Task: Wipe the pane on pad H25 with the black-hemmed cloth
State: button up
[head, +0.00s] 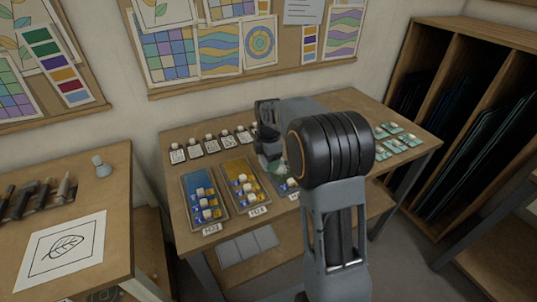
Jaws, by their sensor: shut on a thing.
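The labels are too small to read surely, so I cannot tell which is H25. My gripper (272,164) is low over the back part of the third pad. It is shut on a small pale thing (277,167), perhaps a cloth; no black hem can be made out. Whether it touches the pad is hidden.
Several small pale items with cards (195,151) line the table's back left. Several small teal pieces (392,142) lie at its right. A left bench (120,200) holds tools and a leaf drawing (65,248). A rack of dark sheets (455,110) stands at right.

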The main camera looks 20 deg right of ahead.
aim_at(269, 175)
jog(key=shift+f+b, duration=1.45)
jog(key=shift+f, duration=0.55)
jog(key=shift+w+d+r, duration=0.1)
jog(key=shift+d+r, duration=0.25)
jog(key=shift+d, duration=0.3)
jog(key=shift+d+r, duration=0.3)
jog(key=shift+d, duration=0.3)
jog(key=shift+w+d, duration=0.2)
jog(key=shift+d, duration=2.05)
jog(key=shift+d+f, duration=0.15)
jog(key=shift+d, duration=0.05)
jog(key=a, duration=0.2)
jog(key=shift+s+a, duration=0.1)
jog(key=shift+a, duration=0.3)
jog(key=shift+s+a, duration=0.15)
jog(key=shift+a, duration=1.65)
jog(key=shift+a+r+p, duration=0.55)
jog(key=shift+r, duration=0.05)
jog(key=shift+f+p, duration=0.1)
jog(key=shift+p, duration=0.2)
jog(key=shift+d+r+p, duration=0.1)
jog(key=shift+r+p, duration=2.2)
jog(key=shift+r, duration=0.6)
